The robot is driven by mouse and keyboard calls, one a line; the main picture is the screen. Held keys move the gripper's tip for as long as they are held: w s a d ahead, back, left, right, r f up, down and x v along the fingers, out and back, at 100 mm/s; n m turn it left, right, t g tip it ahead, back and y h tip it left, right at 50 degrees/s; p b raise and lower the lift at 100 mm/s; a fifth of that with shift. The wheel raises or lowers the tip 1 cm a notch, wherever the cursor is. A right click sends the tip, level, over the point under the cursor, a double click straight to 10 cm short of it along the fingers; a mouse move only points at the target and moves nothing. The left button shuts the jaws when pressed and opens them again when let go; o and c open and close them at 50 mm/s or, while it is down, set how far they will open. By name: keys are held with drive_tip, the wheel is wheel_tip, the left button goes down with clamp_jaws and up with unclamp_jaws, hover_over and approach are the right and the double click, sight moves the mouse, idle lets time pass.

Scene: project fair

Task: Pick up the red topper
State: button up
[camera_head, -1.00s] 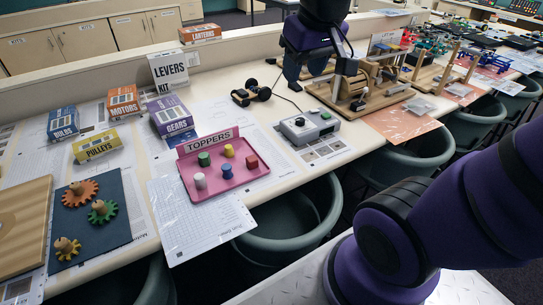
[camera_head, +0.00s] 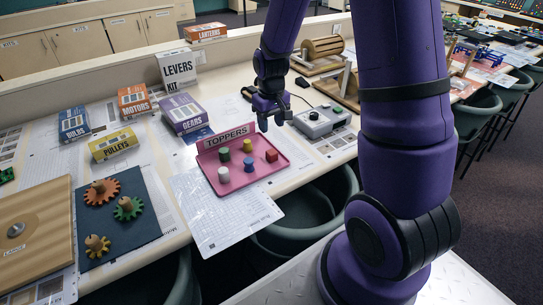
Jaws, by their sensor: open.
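The red topper (camera_head: 271,156) is a small red block standing on the right side of the pink toppers tray (camera_head: 247,179). A green topper (camera_head: 224,155), a yellow topper (camera_head: 247,146), a white topper (camera_head: 223,174) and a blue topper (camera_head: 249,165) stand apart on the same tray. A "TOPPERS" sign (camera_head: 229,137) stands along its back edge. My gripper (camera_head: 272,125) points down, open and with nothing visible in it, above and behind the red topper. It appears apart from the topper.
A grey control box (camera_head: 322,120) stands right of my gripper. The levers kit box (camera_head: 177,68) and gears box (camera_head: 185,114) stand behind the tray to the left. A blue mat (camera_head: 120,222) with gears lies left. White paper (camera_head: 225,222) lies in front of the tray.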

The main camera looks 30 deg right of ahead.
sight(272, 152)
wheel_tip(272, 152, down, 6)
drive_tip(key=shift+d+f, duration=0.1)
drive_tip(key=shift+f, duration=0.05)
drive_tip(key=shift+s+f, duration=0.15)
drive_tip(key=shift+f, duration=2.5)
drive_tip(key=c, duration=0.7)
